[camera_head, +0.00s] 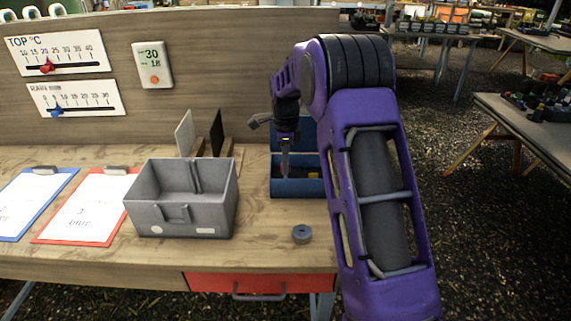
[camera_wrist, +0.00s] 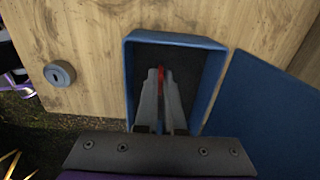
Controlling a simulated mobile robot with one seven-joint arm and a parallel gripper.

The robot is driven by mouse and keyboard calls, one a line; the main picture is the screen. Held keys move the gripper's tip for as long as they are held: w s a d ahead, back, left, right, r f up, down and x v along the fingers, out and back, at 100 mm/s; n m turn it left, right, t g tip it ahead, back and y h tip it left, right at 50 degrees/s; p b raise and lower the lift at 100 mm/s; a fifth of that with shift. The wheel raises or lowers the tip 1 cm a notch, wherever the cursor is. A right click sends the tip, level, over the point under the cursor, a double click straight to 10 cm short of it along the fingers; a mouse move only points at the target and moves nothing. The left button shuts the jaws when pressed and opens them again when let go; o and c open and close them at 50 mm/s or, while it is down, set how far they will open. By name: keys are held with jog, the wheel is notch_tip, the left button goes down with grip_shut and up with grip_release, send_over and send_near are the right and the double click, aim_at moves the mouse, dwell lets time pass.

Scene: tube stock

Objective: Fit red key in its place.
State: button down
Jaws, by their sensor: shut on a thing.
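My gripper (camera_head: 285,170) points down into the open blue box (camera_head: 297,188) on the bench. In the wrist view its fingers (camera_wrist: 160,85) reach into the box (camera_wrist: 131,85) and are shut on the red key (camera_wrist: 161,74). Only a small red part of the key shows between the fingertips; the rest is hidden. A round grey lock (camera_head: 302,234) with a dark slot lies on the bench in front of the box. It also shows in the wrist view (camera_wrist: 51,84), apart from the box and the gripper.
The box's blue lid (camera_wrist: 270,105) stands open. A grey bin (camera_head: 180,215) stands left of the box. Clipboards with red (camera_head: 45,238) and blue (camera_head: 12,235) backs lie farther left. A red drawer (camera_head: 215,283) is under the bench edge. Bare wood surrounds the lock.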

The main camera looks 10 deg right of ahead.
jog(key=shift+f, duration=0.15)
jog(key=shift+f+b, duration=0.45)
jog(key=shift+f, duration=0.35)
jog(key=shift+f, duration=0.15)
jog(key=shift+f, duration=0.4)
jog(key=c, duration=0.9)
grip_release()
jog(key=shift+c, duration=0.2)
